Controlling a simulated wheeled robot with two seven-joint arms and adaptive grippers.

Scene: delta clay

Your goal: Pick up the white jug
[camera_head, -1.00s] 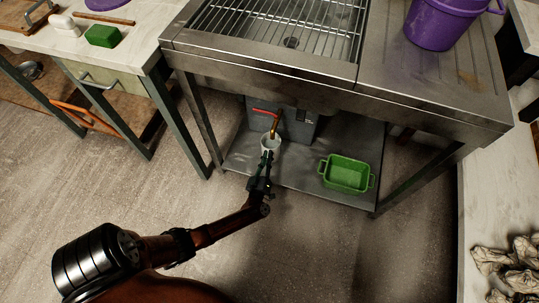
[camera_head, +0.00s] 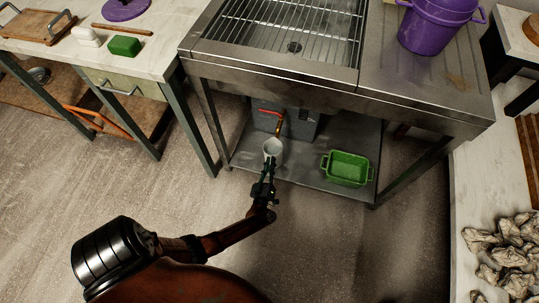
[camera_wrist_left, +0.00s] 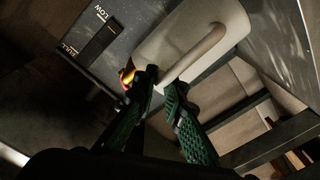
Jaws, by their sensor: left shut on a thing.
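The white jug (camera_head: 272,149) is at the front of the steel unit's lower shelf, just in front of and below a copper spout. My left gripper (camera_head: 267,172) reaches in from the front and is shut on the jug. The wrist view also shows the pale jug (camera_wrist_left: 205,30) close up, with a long slot beside its handle. There the green fingers of my left gripper (camera_wrist_left: 161,84) meet the jug's near edge. I cannot tell whether the jug's base touches the shelf. My right gripper is not in view.
A grey box (camera_head: 298,122) with a red lever and the copper spout (camera_head: 277,128) stands behind the jug. A green tub (camera_head: 347,169) sits to its right on the lower shelf (camera_head: 308,172). Table legs flank the shelf. The floor in front is clear.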

